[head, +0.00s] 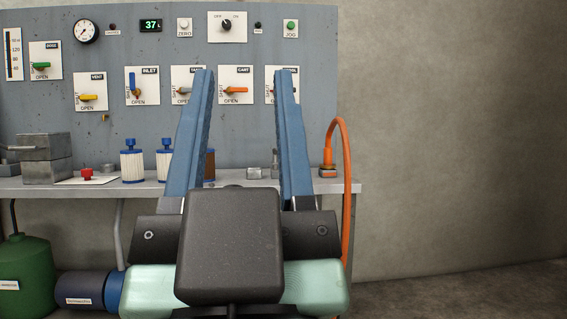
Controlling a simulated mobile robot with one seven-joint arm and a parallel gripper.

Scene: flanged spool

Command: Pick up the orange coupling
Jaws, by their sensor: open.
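The orange coupling (327,157) stands upright near the right end of the grey bench, on a small block with an orange and grey front. An orange hose (347,190) arches from its top and hangs down past the bench's right edge. My gripper (244,78) is open, its two blue fingers pointing up and away from the camera, with nothing seen held between them. In the picture the coupling is to the right of the right finger, apart from it. How far apart they are in depth I cannot tell.
The bench (345,187) holds white-and-blue filter cartridges (132,162), a red knob (87,175) and a grey box (45,155) at left. A control panel (300,130) with several valve handles rises behind. A green tank (25,270) stands lower left. Right of the hose is clear.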

